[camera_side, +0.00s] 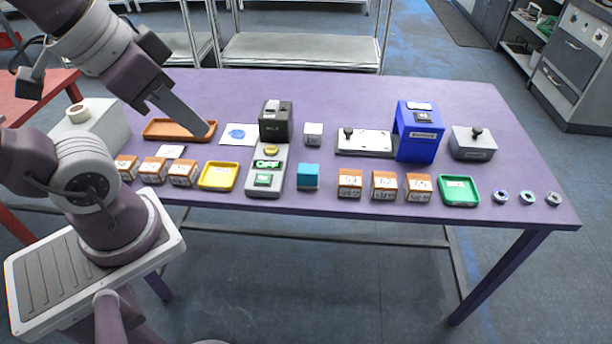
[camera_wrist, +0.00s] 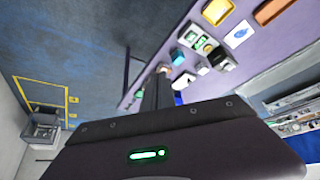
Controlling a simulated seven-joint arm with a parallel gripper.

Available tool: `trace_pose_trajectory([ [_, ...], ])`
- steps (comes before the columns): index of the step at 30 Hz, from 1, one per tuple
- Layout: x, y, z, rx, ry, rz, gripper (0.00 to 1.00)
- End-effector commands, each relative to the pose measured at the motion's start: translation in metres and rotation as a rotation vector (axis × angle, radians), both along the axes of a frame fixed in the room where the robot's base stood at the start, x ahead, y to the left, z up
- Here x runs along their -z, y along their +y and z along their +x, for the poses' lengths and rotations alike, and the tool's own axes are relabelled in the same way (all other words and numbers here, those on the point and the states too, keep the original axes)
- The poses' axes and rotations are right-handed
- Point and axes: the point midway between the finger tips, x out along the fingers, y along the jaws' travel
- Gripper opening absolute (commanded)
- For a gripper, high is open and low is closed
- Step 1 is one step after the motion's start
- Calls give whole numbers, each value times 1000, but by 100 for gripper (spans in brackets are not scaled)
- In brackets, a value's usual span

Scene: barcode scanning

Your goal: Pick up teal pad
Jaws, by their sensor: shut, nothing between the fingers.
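The teal pad (camera_side: 308,176) is a small block standing on the purple table, just right of the grey device with a green display. It also shows in the wrist view (camera_wrist: 177,57), small and near the table edge. My gripper (camera_side: 207,132) is shut and empty, held at the right end of the orange-brown tray, left of and behind the teal pad. In the wrist view my dark fingers (camera_wrist: 150,96) point toward the table, apart from the pad.
A grey device (camera_side: 265,182) and a yellow tray (camera_side: 219,176) stand left of the pad. Brown-and-white boxes (camera_side: 349,184) stand to its right. A black printer (camera_side: 275,120) and a white cube (camera_side: 313,134) are behind; a blue stand (camera_side: 418,132) is farther right.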

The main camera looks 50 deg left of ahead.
Motion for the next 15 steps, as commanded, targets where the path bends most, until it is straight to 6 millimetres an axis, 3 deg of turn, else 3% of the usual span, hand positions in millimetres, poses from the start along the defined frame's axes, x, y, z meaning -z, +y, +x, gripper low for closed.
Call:
trace_pose_trajectory([
  [10,0,0,0,0,0,0,2],
  [15,0,0,0,0,0,0,35],
])
